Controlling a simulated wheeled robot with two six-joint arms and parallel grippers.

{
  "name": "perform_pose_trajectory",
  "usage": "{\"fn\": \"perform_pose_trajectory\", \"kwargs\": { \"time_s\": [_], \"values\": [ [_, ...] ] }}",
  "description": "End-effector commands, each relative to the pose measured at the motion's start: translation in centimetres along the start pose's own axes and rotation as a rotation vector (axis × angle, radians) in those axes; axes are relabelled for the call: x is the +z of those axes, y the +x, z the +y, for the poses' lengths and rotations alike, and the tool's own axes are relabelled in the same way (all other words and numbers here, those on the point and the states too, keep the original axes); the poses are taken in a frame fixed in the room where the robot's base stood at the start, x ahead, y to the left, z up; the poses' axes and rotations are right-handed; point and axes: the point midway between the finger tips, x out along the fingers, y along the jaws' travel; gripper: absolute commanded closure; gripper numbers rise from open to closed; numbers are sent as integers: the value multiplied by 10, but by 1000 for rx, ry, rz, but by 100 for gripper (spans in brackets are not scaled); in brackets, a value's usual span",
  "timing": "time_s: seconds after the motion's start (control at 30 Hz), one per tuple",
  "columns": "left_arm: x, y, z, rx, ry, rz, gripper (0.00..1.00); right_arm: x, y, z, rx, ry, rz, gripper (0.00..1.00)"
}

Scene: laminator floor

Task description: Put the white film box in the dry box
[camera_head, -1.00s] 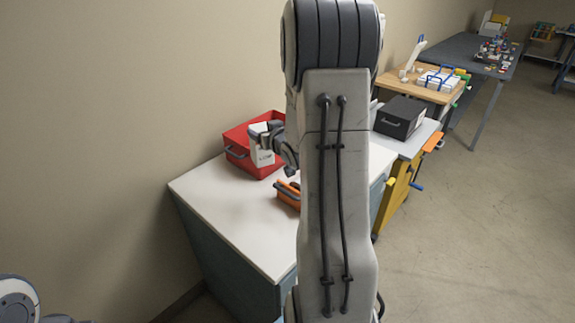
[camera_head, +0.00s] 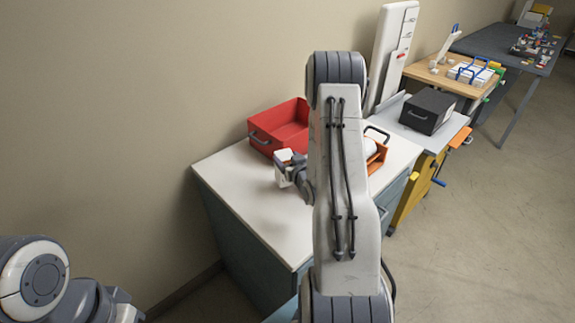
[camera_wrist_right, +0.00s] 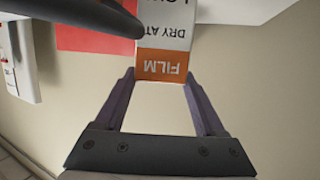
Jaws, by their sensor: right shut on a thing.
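The white film box (camera_head: 282,156) is small in the head view, just in front of the red bin and over the white counter. The right wrist view shows its orange band reading FILM (camera_wrist_right: 162,66) and white face with "DRY AT". My right gripper (camera_head: 291,170) is shut on it; its fingers also show in the wrist view (camera_wrist_right: 160,78). A black box (camera_head: 428,109) with a front handle stands on the grey-topped cart; it may be the dry box, but I cannot read its label. My left gripper (camera_head: 125,309) is at the lower left, its fingers unclear.
The open red bin (camera_head: 282,126) stands on the white counter (camera_head: 235,182) against the wall. An orange holder (camera_head: 377,157) is partly behind my right arm. A tall white panel (camera_head: 392,50) stands behind it. The counter's front left is clear. Farther tables hold small parts.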

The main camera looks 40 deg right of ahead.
Motion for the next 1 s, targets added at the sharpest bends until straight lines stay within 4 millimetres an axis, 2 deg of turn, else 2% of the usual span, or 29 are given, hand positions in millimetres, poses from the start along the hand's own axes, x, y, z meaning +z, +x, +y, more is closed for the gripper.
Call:
{"fn": "perform_pose_trajectory", "kwargs": {
  "time_s": [0.2, 0.6, 0.63, 0.7, 1.0],
  "values": [
    [0, -4, 0, 0, 0, 0, 50, 25, 8, 0, -1, 0, -1, 100],
    [0, 1, 0, 0, 0, 0, 50, 30, 10, -1, -1, -1, 1, 100],
    [0, 0, 0, 0, 0, 0, 50, 31, 10, -1, -1, 0, -1, 24],
    [0, -1, 0, 0, 0, 0, 50, 30, 10, -1, -1, 0, -2, 0],
    [0, -4, 0, 0, 0, 0, 50, 27, 8, -1, -1, 0, -2, 0]
  ]
}}
